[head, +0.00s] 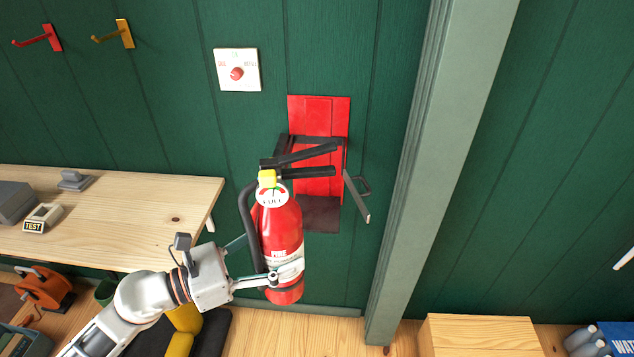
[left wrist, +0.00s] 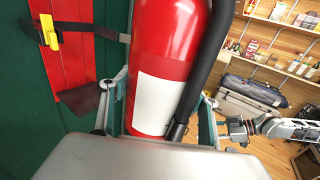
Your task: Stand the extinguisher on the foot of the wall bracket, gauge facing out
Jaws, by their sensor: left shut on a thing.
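The red fire extinguisher (head: 281,225) is upright, held in front of the wall bracket, a little left of its middle. Its round gauge (head: 271,194) faces out from the wall, and its black handle points right. My left gripper (head: 283,272) is shut around the lower body, which fills the middle of the left wrist view (left wrist: 165,50). The bracket has a red back plate (head: 318,112) and a dark foot (head: 319,214), partly hidden by the extinguisher. Its strap arm (head: 356,197) hangs open on the right. My right gripper (left wrist: 238,130) shows small in the left wrist view; its jaws are unclear.
A wooden workbench (head: 130,215) stands left of the extinguisher. A green post (head: 425,150) rises right of the bracket. A white switch plate (head: 237,70) is on the wall above left. A wooden box (head: 480,335) sits at the lower right.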

